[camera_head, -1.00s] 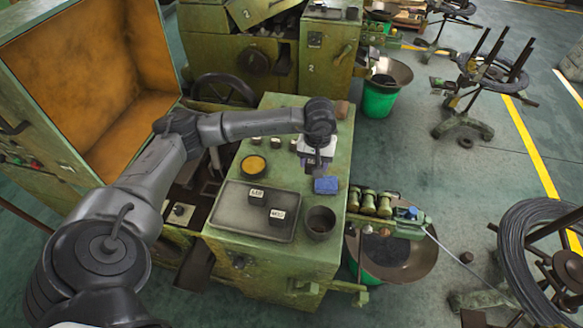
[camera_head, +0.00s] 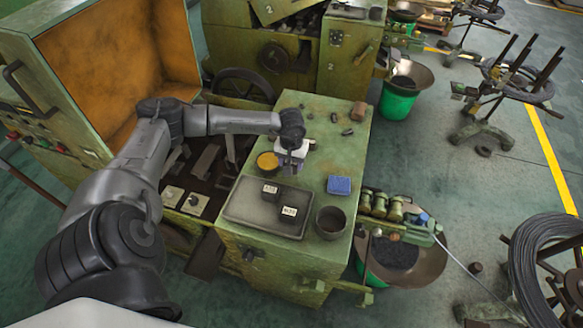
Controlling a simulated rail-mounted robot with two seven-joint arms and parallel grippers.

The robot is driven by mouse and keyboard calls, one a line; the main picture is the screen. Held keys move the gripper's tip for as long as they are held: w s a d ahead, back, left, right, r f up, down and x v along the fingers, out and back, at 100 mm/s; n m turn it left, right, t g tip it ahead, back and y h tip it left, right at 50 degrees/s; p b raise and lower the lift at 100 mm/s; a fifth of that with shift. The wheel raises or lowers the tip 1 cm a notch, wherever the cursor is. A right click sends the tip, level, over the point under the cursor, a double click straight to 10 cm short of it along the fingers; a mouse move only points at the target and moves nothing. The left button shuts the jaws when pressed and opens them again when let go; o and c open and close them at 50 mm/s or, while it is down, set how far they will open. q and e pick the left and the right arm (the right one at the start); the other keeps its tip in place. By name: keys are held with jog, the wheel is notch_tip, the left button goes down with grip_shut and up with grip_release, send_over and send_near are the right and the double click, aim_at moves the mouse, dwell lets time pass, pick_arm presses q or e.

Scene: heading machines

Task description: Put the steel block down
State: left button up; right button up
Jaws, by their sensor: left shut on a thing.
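My left gripper (camera_head: 289,171) points down above the green machine top, just right of the round pot with yellow contents (camera_head: 267,161) and behind the dark tray. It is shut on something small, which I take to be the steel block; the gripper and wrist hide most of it. I cannot tell whether it touches the surface. My right gripper is not in view.
The dark tray (camera_head: 237,208) holds two labelled dark blocks (camera_head: 289,212). A dark cup (camera_head: 330,222) and a blue block (camera_head: 340,185) are to the right. Small dark pieces (camera_head: 347,132) and a brown cylinder (camera_head: 358,111) lie behind. The right-hand top is partly clear.

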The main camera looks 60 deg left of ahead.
pick_arm(q)
jog(key=shift+f+p, duration=0.45)
jog(key=shift+f, duration=1.5)
jog(key=shift+f+b, duration=0.2)
jog(key=shift+b, duration=0.1)
jog(key=o, duration=1.3)
jog(key=shift+r, duration=0.1)
